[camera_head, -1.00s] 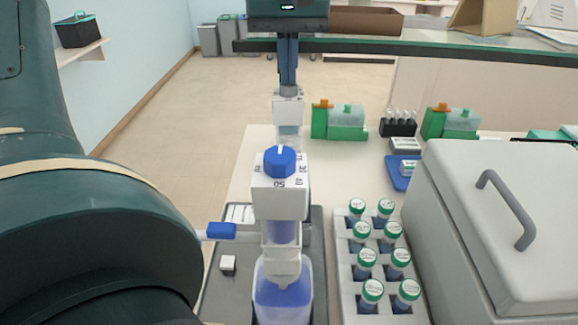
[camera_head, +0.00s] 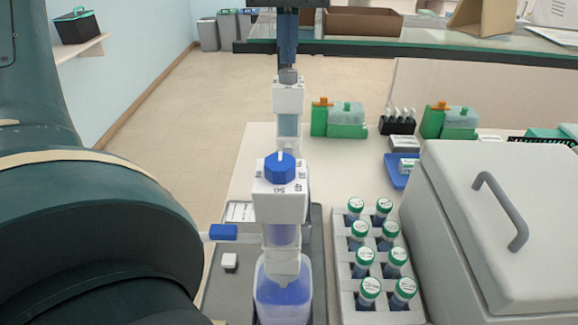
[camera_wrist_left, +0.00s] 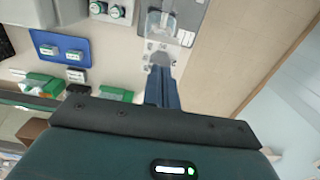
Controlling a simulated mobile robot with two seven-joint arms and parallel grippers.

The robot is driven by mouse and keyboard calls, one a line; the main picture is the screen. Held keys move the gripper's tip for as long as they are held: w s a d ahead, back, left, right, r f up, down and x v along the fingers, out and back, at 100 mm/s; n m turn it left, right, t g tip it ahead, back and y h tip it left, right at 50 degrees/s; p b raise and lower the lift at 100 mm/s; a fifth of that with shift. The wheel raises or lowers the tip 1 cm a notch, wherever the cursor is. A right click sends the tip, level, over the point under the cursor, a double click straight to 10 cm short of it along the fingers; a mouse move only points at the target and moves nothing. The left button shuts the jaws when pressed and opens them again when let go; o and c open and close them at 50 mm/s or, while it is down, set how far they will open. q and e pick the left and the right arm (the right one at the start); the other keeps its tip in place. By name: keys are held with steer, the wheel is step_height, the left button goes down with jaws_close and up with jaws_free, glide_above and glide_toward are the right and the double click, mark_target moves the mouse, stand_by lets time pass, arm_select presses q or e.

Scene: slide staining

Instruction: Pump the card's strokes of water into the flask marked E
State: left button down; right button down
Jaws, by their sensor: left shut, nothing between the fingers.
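The bottle-top pump stands on a grey tray (camera_head: 218,292) in the head view. It has a white head (camera_head: 280,203), a blue knob (camera_head: 280,168), a tall white plunger cap (camera_head: 288,96) and a blue-tinted bottle (camera_head: 283,292). A blue-tipped side spout (camera_head: 223,232) points left. My left gripper (camera_head: 288,72) is shut and empty, fingers at the plunger cap's top; whether they touch is unclear. The wrist view shows the fingers (camera_wrist_left: 161,82) above the pump. A white card (camera_head: 240,212) lies on the tray, its text unreadable. I cannot make out a flask marked E.
A white rack (camera_head: 348,304) of several green-capped vials stands right of the pump, beside a large grey box (camera_head: 470,215) with a handle. A small white block (camera_head: 229,261) sits on the tray. Green-and-clear containers (camera_head: 347,120) stand farther back. My left arm covers the left side.

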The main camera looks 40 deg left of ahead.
mark_target(288, 71)
arm_select(q)
steer(key=shift+f, duration=0.1)
stand_by(0.4)
steer(key=shift+f+b, duration=1.1)
steer(key=shift+f, duration=0.85)
steer(key=shift+p, duration=0.3)
steer(key=shift+r+p, duration=0.95)
steer(key=shift+r, duration=1.05)
steer(key=shift+r, duration=0.1)
